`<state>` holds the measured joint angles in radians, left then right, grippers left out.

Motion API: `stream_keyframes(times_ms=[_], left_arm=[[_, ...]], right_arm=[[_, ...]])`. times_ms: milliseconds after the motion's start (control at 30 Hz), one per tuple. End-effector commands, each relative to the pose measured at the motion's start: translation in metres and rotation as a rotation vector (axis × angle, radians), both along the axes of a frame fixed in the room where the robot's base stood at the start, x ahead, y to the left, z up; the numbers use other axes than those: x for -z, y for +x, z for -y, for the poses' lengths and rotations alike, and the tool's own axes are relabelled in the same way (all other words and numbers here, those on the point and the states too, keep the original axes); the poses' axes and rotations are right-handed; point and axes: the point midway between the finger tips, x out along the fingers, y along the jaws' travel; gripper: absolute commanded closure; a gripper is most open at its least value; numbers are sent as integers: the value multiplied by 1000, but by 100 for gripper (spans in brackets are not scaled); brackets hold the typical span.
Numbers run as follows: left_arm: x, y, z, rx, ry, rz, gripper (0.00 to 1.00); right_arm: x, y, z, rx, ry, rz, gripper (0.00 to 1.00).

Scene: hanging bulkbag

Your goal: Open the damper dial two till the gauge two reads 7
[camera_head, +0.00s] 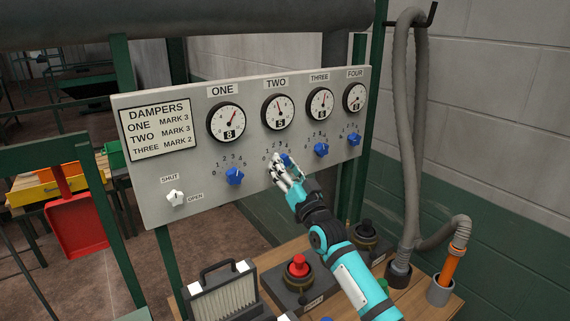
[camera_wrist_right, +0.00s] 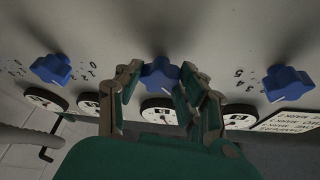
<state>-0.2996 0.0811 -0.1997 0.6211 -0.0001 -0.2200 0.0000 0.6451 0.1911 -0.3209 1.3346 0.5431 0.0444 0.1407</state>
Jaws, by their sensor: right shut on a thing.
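The blue damper dial two (camera_head: 287,159) sits on the grey panel below gauge two (camera_head: 277,111), mostly covered by my right gripper (camera_head: 279,166). In the wrist view the blue dial (camera_wrist_right: 160,74) is between the two fingers (camera_wrist_right: 158,88), which are shut on it. Gauge two is a round white dial with a dark rim. The dial two scale is partly hidden by the gripper. My left gripper is not in view.
Blue dials one (camera_head: 235,176), three (camera_head: 321,150) and four (camera_head: 354,139) stand on the panel beside dial two. A white shut/open switch (camera_head: 175,198) is at lower left. A red button (camera_head: 299,265) and grey hoses (camera_head: 411,150) are below and right.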

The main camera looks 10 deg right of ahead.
Motion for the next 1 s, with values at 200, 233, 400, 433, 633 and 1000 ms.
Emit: stream_keyframes(times_ms=[200, 233, 400, 433, 633, 1000], left_arm=[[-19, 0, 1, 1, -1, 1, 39], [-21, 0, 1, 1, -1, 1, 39], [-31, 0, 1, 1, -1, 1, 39], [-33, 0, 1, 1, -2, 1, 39], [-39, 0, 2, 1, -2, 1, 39], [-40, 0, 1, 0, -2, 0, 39]], right_arm=[[-3, -1, -2, -1, 146, -61, 94], [-4, -1, -2, 0, 163, -68, 94], [-3, -1, -2, 0, 254, -106, 94], [-3, -1, -2, 1, 267, -112, 94], [-2, -1, -2, 1, 328, -136, 94], [0, -1, -2, 1, 350, -145, 94]])
